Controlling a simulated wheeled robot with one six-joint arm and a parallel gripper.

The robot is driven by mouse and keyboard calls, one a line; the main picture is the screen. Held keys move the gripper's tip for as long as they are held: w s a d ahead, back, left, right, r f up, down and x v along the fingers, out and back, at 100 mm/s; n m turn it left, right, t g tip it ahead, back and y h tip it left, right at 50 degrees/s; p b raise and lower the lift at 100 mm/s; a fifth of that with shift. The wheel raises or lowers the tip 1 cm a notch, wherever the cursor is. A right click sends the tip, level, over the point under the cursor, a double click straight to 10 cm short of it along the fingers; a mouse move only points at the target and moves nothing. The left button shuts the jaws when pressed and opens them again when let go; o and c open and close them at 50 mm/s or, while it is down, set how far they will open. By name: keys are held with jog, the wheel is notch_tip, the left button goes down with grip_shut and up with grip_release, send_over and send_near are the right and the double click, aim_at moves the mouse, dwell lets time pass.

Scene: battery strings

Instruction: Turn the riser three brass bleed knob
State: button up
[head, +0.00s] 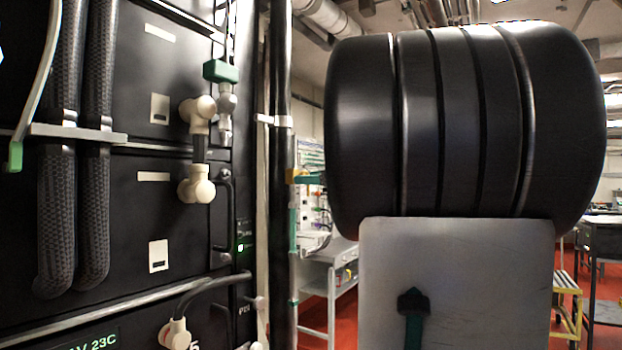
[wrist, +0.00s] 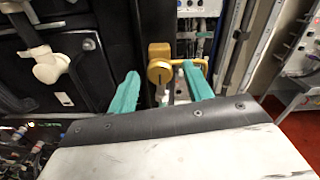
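In the wrist view a brass knob (wrist: 159,73) with a round face sits below a square brass block, in front of a dark vertical post. A brass loop or lever runs right from it, partly behind my right finger. My gripper (wrist: 160,69) has two teal fingers spread apart. The knob shows between their tips, nearer the middle, with a gap on the left; I cannot tell whether the right finger touches the brass. In the head view a small brass piece (head: 296,175) shows at the black pipe, with a teal fingertip (head: 313,179) beside it. Riser labels are not readable.
Black battery cabinets (head: 130,220) with cream elbow fittings (head: 197,185) and thick braided hoses (head: 57,200) stand at left. A black vertical pipe (head: 280,110) borders them. A white shelf rack (head: 335,255) stands behind. Red floor (head: 370,325) shows at right; my arm blocks much of the view.

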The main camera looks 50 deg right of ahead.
jog(key=shift+s, duration=0.1)
jog(key=s, duration=0.7)
jog(key=shift+s+d, duration=0.3)
dwell(0.3)
jog(key=a+f+n+g+y, duration=0.1)
jog(key=a+f+n+g, duration=0.45)
jog(key=f, duration=0.45)
jog(key=a+f+n+g+y, duration=0.1)
jog(key=a+f+n+g, duration=0.3)
jog(key=a+f+n, duration=0.45)
jog(key=s+a+f+n+g+h, duration=0.1)
jog(key=s+a+f+n+g, duration=0.2)
jog(key=a+f+n, duration=0.4)
jog(key=s+a+f+n+g+h, duration=0.2)
jog(key=s+a+f+n+g, duration=0.2)
jog(key=a+n, duration=0.8)
jog(key=shift+s+a+f, duration=1.1)
jog(key=shift+a+f, duration=0.1)
jog(key=shift+f, duration=1.1)
